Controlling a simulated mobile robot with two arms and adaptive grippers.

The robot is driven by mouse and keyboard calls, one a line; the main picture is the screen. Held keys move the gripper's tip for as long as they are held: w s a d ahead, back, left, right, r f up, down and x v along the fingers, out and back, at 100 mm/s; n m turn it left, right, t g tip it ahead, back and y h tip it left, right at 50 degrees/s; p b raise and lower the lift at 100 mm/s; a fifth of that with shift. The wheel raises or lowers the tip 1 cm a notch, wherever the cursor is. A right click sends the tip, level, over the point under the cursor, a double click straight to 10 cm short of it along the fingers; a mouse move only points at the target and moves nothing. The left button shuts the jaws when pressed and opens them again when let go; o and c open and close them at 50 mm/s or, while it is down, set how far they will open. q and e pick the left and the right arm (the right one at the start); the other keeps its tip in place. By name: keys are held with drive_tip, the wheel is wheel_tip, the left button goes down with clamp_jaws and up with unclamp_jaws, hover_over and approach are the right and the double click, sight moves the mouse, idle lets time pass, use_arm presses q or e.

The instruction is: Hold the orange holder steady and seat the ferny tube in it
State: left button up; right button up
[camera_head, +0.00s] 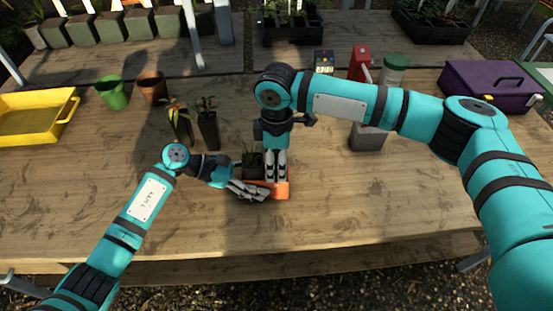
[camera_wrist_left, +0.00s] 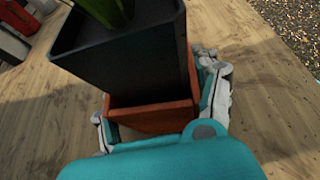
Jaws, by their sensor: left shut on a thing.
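The orange holder (camera_head: 282,190) stands on the bench near its front middle. My left gripper (camera_head: 250,189) is shut on it; in the left wrist view its fingers lie on both sides of the holder (camera_wrist_left: 150,115). A dark square tube with green leaves (camera_head: 252,163) stands at the holder; the tube (camera_wrist_left: 125,62) rises above the orange wall in the left wrist view, and its lower end is hidden behind that wall. My right gripper (camera_head: 276,166) points down right beside the tube, fingers close together. Whether it grips the tube is unclear.
Two dark planted tubes (camera_head: 208,128) stand behind to the left, near a green pot (camera_head: 112,92) and a brown pot (camera_head: 151,87). A yellow tray (camera_head: 35,120) is far left, a grey block (camera_head: 368,137) right, a purple case (camera_head: 490,85) far right. The front bench is mostly clear.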

use_arm(q)
drive_tip(key=shift+s+f, duration=0.1)
use_arm(e)
drive_tip(key=shift+o, duration=0.5)
wheel_tip(320, 180, up, 12)
idle(0.5)
use_arm(q)
drive_tip(key=o, duration=1)
